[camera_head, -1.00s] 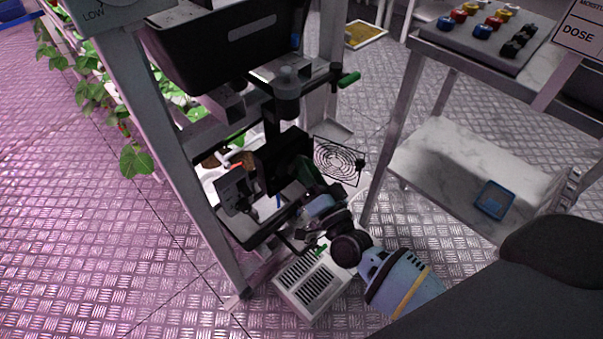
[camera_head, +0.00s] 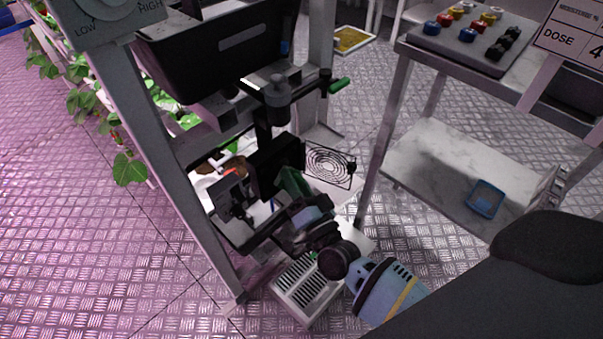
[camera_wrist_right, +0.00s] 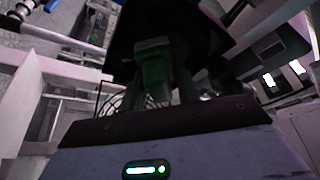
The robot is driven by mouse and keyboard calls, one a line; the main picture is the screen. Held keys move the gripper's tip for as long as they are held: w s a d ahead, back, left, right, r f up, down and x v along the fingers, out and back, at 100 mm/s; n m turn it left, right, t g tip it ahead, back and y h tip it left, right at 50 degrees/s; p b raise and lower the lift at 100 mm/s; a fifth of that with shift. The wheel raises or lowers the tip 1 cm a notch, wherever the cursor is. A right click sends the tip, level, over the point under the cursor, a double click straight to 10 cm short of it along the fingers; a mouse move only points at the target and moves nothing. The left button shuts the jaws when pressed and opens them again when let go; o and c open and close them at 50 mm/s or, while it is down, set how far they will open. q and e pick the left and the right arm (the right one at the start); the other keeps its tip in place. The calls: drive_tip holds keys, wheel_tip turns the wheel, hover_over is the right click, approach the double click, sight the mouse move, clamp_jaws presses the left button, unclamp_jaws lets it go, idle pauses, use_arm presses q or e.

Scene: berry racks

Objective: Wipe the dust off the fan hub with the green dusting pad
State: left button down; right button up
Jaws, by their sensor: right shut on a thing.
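My right gripper (camera_head: 291,186) reaches in from the lower right to a black box-like housing (camera_head: 266,172) on the rack's lower level. It is shut on a green piece, the dusting pad, which also shows in the right wrist view (camera_wrist_right: 153,64) between the dark fingers. The pad is close against the housing's right-hand side; I cannot tell whether it touches. The fan hub and its dust are hidden by the housing and gripper. A black round wire fan guard (camera_head: 329,165) stands out to the right of the housing. My left gripper is not in view.
A rack post (camera_head: 205,210) stands left of the housing. A black bin (camera_head: 225,50) and a green-handled valve (camera_head: 340,85) are above. A white slatted box (camera_head: 308,290) lies under my wrist. A shelf cart with a blue tray (camera_head: 486,199) stands right.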

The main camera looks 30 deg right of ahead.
sight(300, 184)
drive_tip(key=shift+s+a, duration=0.15)
drive_tip(key=shift+a, duration=0.25)
drive_tip(key=shift+s+d+p, duration=0.2)
drive_tip(key=shift+s+p, duration=0.05)
drive_tip(key=shift+s, duration=0.4)
drive_tip(key=shift+s+d+p, duration=0.25)
drive_tip(key=shift+s+p, duration=0.05)
drive_tip(key=shift+s, duration=0.3)
drive_tip(key=shift+s+d+p, duration=0.2)
drive_tip(key=shift+s+p, duration=0.05)
drive_tip(key=shift+s, duration=0.4)
drive_tip(key=shift+s+d+p, duration=0.3)
drive_tip(key=shift+s, duration=0.6)
